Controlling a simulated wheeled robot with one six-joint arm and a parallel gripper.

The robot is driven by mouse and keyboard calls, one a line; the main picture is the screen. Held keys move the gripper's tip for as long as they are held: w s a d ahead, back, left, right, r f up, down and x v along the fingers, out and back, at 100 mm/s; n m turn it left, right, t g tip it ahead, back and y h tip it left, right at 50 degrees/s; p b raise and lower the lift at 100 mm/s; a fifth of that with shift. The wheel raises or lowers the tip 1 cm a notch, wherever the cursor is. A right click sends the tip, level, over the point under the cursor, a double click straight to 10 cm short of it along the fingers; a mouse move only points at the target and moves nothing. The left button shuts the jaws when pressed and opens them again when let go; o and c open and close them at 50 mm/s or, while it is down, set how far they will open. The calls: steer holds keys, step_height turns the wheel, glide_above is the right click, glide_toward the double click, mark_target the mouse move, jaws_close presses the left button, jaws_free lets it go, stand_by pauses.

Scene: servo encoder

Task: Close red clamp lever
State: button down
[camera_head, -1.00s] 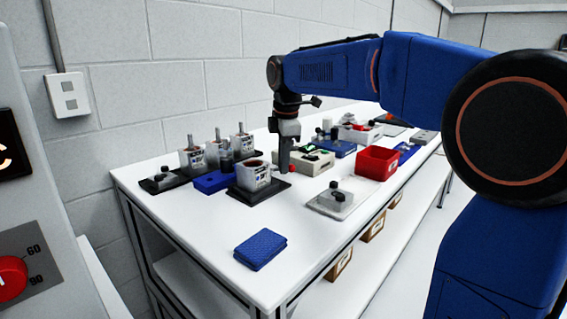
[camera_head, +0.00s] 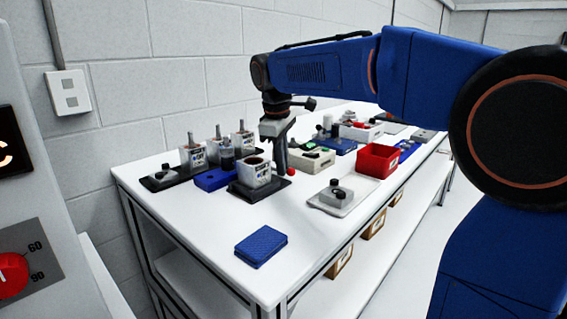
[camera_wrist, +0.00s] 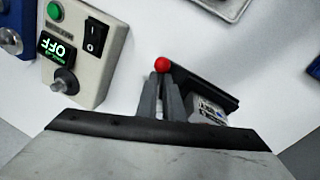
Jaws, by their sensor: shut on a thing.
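The red clamp lever shows mainly as a red ball knob (camera_head: 291,172), beside the black base plate (camera_head: 272,188) that carries a labelled grey-white unit (camera_head: 255,172). The knob also shows in the wrist view (camera_wrist: 162,64), at the tips of my gripper's fingers. My gripper (camera_head: 283,167) points down and tilts, its tips next to the knob; it is shut on the lever. The fingers hide most of the lever's arm. In the wrist view the black plate (camera_wrist: 215,90) and labelled unit (camera_wrist: 208,112) lie just right of the fingers.
A beige box (camera_head: 314,158) with a green button and switch stands right of my gripper. A red bin (camera_head: 378,161) and a grey tray (camera_head: 352,203) lie farther right. Several labelled units stand at the left. A blue cloth (camera_head: 260,246) lies on the clear front table area.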

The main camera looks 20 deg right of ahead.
steer(key=shift+s+a+m, duration=0.25)
steer(key=shift+a+m, duration=0.1)
steer(key=shift+m, duration=0.65)
steer(key=c, duration=1.9)
jaws_free()
steer(key=shift+c, duration=0.2)
step_height(320, 180, up, 17)
steer(key=s+a, duration=0.2)
steer(key=shift+s+a, duration=0.15)
steer(key=shift+a, duration=0.15)
